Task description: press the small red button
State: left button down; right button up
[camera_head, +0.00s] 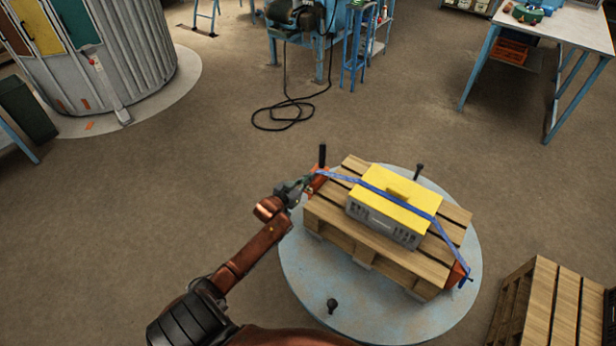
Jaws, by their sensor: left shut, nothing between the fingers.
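My left gripper (307,185) is shut and empty at the left corner of a wooden pallet (330,228). Its fingertips are close to an orange-red strap fitting (319,178) with a black upright handle (322,155); I cannot tell whether they touch. No small red button can be clearly made out. A small pale box with a reddish spot (96,62) is on the ribbed grey cabinet at the upper left, too small to identify. My right gripper is not in view.
The pallet stands on a round grey turntable (312,281) with dark knobs. A blue strap (350,181) crosses a yellow-lidded grey case (402,192) on it. Another pallet (540,310) is at lower right.

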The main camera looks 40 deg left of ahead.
pick_arm(q)
jog(key=shift+f, duration=0.25)
notch_tip(320, 180, down, 2)
jog(key=shift+s+f, duration=0.15)
jog(key=shift+f, duration=0.1)
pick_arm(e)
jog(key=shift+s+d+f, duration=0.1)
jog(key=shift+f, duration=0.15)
pick_arm(q)
jog(key=shift+f, duration=0.1)
jog(key=shift+d, duration=0.1)
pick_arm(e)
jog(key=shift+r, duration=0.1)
pick_arm(q)
notch_tip(320, 180, up, 6)
jog(key=p, duration=0.5)
jog(key=v, duration=0.9)
jog(key=shift+s+f, duration=0.2)
jog(key=shift+s, duration=0.1)
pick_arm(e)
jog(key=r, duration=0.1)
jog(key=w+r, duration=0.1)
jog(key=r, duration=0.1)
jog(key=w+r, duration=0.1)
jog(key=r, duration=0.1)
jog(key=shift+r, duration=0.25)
